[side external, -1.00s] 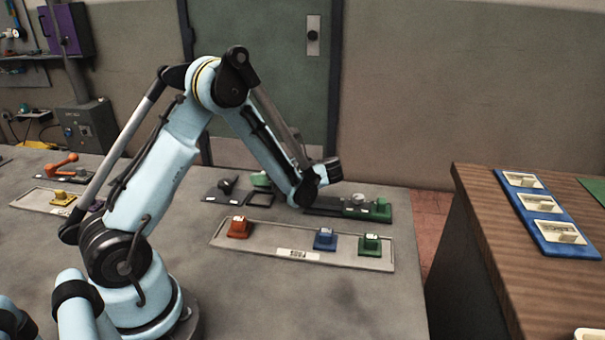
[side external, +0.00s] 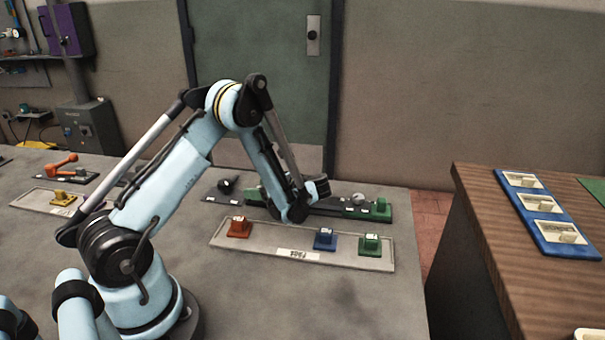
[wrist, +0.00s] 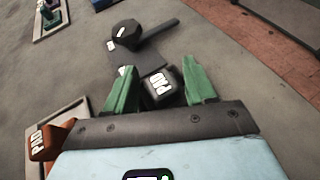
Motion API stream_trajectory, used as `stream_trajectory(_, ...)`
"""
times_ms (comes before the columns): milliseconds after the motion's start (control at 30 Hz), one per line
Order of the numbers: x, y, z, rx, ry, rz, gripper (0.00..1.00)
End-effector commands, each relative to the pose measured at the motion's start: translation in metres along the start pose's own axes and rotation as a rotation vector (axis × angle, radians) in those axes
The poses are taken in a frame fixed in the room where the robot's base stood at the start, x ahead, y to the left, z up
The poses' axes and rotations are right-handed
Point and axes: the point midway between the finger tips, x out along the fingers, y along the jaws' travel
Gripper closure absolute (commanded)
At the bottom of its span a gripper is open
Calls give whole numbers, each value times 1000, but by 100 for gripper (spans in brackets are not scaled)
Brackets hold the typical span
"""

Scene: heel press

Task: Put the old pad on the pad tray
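The old pad (wrist: 160,88) is a dark block with a white "PAD" label. In the side view my gripper (side external: 257,193) is low, just behind the pad tray, and the pad cannot be made out there. The pad tray (side external: 268,240) is a long, pale, shallow tray in front of my gripper. An orange pad (side external: 238,228), a blue pad (side external: 324,239) and a green pad (side external: 369,244) stand in it. Its near end shows at the left of the wrist view (wrist: 72,113).
A dark press base with a black knob (wrist: 126,33) and handle lies just ahead of the fingers. A dark rail with green blocks (side external: 381,209) runs behind the tray. Another tray (side external: 42,203) lies at far left. The bench in front of the pad tray is clear.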

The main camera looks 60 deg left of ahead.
Motion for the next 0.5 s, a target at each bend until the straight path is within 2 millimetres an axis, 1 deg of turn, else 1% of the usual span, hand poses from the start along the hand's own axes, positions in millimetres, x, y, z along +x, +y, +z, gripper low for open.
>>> stream_trajectory(33, 0, 0, 0, 0, -1, 0, 37)
stream_trajectory(67, 0, 0, 0, 0, -1, 0, 33)
stream_trajectory(100, 0, 0, 0, 0, -2, 0, 32)
stream_trajectory(333, 0, 0, 1, 0, -3, -1, 32)
stream_trajectory(467, 1, 0, -4, 0, -3, -1, 32)
stream_trajectory(500, -4, -1, -3, 2, -3, -3, 32)
